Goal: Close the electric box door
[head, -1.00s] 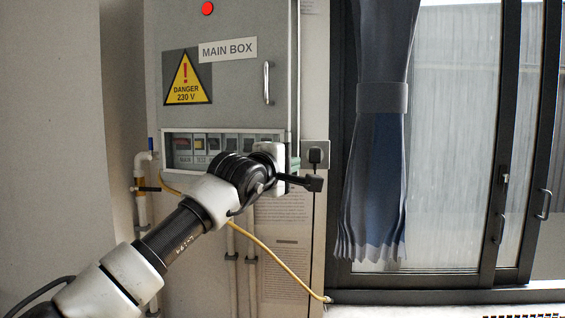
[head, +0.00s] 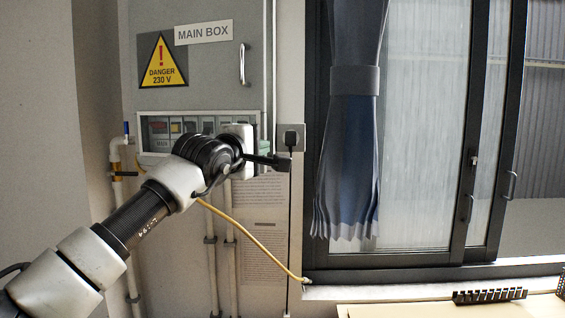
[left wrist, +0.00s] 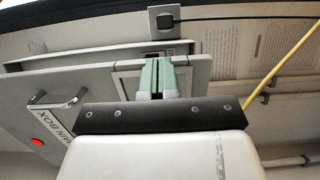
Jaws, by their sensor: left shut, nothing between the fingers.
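The grey electric box door (head: 205,60) carries a "MAIN BOX" label, a yellow danger sign and an upright metal handle (head: 243,64). It looks shut or nearly shut in the head view; its right edge lies close to the box side (head: 269,60). The left wrist view shows the door face with its handle (left wrist: 60,103) and a narrow space along its edge. My left gripper (left wrist: 157,75) has green fingers, shut and empty, at the lower right of the box front. The head view mostly hides the fingers behind the wrist; contact is unclear. My right gripper is out of view.
A breaker panel (head: 160,126) is below the danger sign, partly covered by my left arm. A black plug sits in a wall socket (head: 291,138). A yellow cable (head: 250,236) hangs below. A curtain (head: 347,150) and window are right. A black rack (head: 489,296) lies lower right.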

